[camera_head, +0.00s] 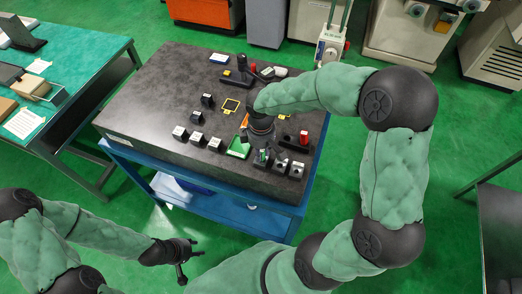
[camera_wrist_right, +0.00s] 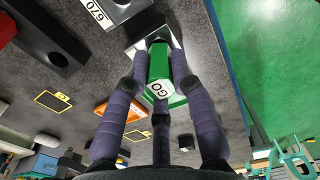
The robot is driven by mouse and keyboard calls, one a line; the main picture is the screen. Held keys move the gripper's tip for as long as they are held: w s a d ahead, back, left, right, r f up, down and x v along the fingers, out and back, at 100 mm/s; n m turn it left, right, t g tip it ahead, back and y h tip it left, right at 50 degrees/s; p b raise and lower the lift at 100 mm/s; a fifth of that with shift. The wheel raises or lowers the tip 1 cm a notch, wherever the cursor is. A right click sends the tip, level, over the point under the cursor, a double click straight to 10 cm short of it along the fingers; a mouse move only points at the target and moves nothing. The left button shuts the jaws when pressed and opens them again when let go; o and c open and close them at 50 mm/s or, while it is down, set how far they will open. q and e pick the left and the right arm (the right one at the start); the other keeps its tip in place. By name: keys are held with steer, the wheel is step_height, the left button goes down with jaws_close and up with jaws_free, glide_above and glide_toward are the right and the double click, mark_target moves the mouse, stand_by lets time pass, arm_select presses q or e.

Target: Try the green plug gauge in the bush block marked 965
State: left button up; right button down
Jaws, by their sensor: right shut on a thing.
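The green plug gauge (camera_wrist_right: 160,66), marked GO, is held between the fingers of my right gripper (camera_wrist_right: 158,85) in the right wrist view. In the head view my right gripper (camera_head: 262,152) is low over the front right of the dark plate, beside the bush blocks (camera_head: 281,165). A pale block face shows behind the gauge's far end; I cannot tell whether the gauge is in a bore. One block (camera_wrist_right: 105,10) reads 670; no 965 is readable. My left gripper (camera_head: 181,258) is open and empty, in front of the blue stand.
More blocks (camera_head: 197,138) stand at the plate's front left. A green tray (camera_head: 238,148), a red-topped piece (camera_head: 304,137) and a yellow-outlined square (camera_head: 230,105) are nearby. The dark plate's (camera_head: 150,90) left part is clear. A green-topped table (camera_head: 85,70) stands at left.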

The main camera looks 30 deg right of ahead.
steer(key=shift+r, duration=0.1)
stand_by(0.3)
steer(key=shift+r+p, duration=2.05)
steer(key=shift+r, duration=0.4)
steer(key=shift+f, duration=0.1)
